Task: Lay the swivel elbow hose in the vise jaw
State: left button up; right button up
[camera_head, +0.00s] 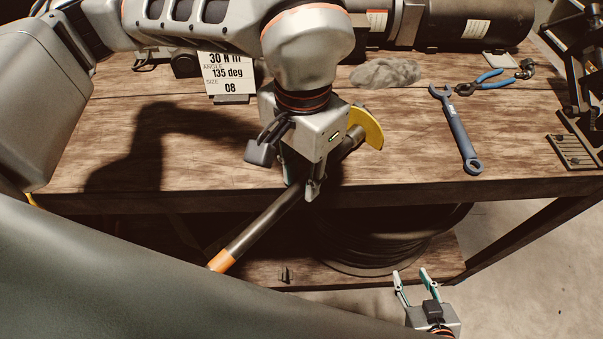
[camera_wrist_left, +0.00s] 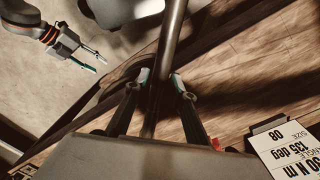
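No elbow shows clearly. My right gripper (camera_head: 415,280) is open and empty, low in front of the table; it also shows in the left wrist view (camera_wrist_left: 91,61). I cannot identify the vise jaw for certain.
A yellow half-disc (camera_head: 369,124) stands behind the left gripper. A sign card (camera_head: 229,80) stands at the back left. A black coil (camera_head: 375,245) lies below.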

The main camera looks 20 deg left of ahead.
aim_at(302, 183)
dwell(0.3)
pick_arm(q)
notch_tip(302, 183, up, 12)
jog(key=shift+r, duration=0.15)
dwell(0.4)
dwell(0.5)
